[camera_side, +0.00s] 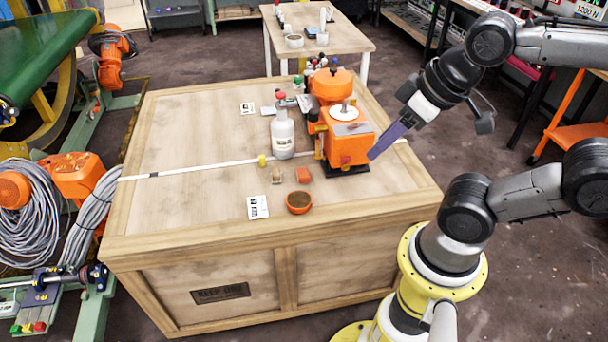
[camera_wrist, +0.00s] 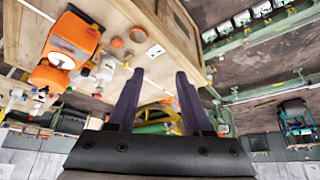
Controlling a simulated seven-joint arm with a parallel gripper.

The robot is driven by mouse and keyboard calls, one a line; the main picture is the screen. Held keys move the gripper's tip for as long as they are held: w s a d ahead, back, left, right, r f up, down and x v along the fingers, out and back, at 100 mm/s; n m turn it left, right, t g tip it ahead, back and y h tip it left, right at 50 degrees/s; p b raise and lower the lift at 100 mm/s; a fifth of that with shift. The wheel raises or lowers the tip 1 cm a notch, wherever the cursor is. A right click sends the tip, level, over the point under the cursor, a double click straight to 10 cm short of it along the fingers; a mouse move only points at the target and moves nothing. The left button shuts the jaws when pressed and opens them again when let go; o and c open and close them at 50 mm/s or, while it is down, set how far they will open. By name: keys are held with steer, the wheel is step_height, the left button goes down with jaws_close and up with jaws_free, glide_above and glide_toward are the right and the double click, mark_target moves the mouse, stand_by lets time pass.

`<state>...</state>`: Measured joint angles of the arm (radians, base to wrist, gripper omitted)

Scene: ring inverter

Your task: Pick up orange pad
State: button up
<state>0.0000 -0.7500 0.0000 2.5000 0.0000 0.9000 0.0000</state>
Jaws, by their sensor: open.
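The orange pad (camera_side: 303,174) is a small flat orange block lying on the wooden crate top, between the orange machine and an orange bowl. In the wrist view the orange pad (camera_wrist: 117,42) shows at the upper left, outside the span of my fingers. My gripper (camera_side: 372,156) has purple fingers and hangs at the right of the orange machine, above the crate's right side and apart from the pad. In the wrist view my gripper (camera_wrist: 159,74) is open, with nothing between its fingertips.
The orange machine (camera_side: 346,148) stands between my gripper and the pad. A grey bottle (camera_side: 282,135), a small tan piece (camera_side: 277,176), the orange bowl (camera_side: 299,206) and a white card (camera_side: 258,207) are near the pad. The crate's (camera_side: 180,215) front left top is clear.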

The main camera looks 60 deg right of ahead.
steer(key=o, duration=0.6)
steer(key=shift+c, duration=0.2)
